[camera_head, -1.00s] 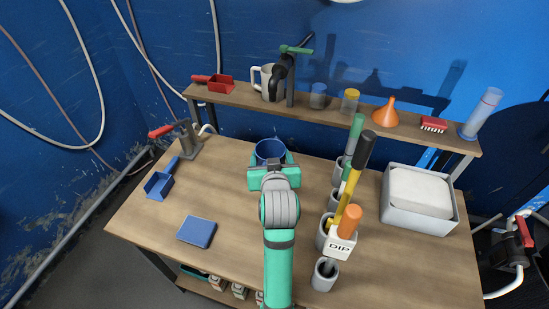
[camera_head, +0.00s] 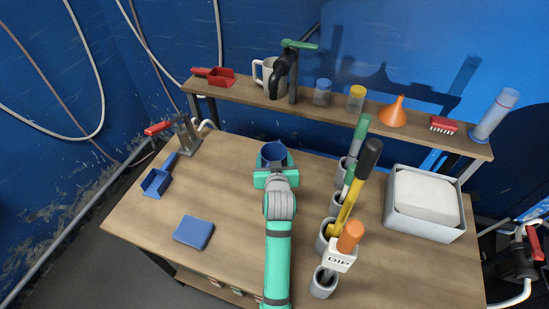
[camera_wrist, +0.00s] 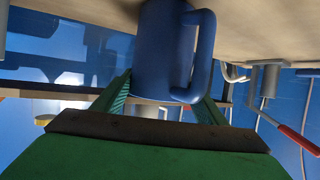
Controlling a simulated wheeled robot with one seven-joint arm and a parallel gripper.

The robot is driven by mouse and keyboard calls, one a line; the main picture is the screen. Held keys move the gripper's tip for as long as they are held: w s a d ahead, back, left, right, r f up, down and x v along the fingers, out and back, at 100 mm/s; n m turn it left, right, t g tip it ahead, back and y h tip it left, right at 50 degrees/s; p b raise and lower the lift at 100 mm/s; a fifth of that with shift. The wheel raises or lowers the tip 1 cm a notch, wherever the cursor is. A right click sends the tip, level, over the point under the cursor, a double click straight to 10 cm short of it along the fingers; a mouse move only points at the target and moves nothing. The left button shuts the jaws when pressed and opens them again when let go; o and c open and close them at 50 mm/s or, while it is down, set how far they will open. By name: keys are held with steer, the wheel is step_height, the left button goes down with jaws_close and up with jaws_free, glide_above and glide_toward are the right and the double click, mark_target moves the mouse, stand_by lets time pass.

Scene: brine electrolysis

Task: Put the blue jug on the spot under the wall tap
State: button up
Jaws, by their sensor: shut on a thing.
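The blue jug (camera_head: 273,153) is in my gripper (camera_head: 274,171) over the back middle of the wooden table. In the wrist view the jug (camera_wrist: 165,45) sits between the two green fingers (camera_wrist: 165,97), with its handle on the right of that upside-down picture. My gripper is shut on the jug's body. I cannot tell whether the jug's base touches the table. A black tap with a green lever (camera_head: 284,68) stands at the back shelf, behind the jug. The spot under it is not clearly visible.
The shelf (camera_head: 330,107) holds a white mug (camera_head: 262,74), jars, an orange funnel (camera_head: 393,112) and a red brush. Tall tools in grey holders (camera_head: 325,236) stand right of my arm. A grey bin (camera_head: 425,203) is farther right. A blue sponge (camera_head: 194,232) lies left; table around it is clear.

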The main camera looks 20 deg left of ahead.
steer(key=shift+f, duration=0.1)
steer(key=o, duration=1.1)
steer(key=shift+f, duration=0.1)
steer(key=o, duration=0.3)
steer(key=shift+s+a, duration=0.1)
steer(key=shift+a, duration=0.1)
steer(key=shift+o, duration=0.2)
steer(key=shift+d, duration=0.1)
steer(key=v, duration=1.2)
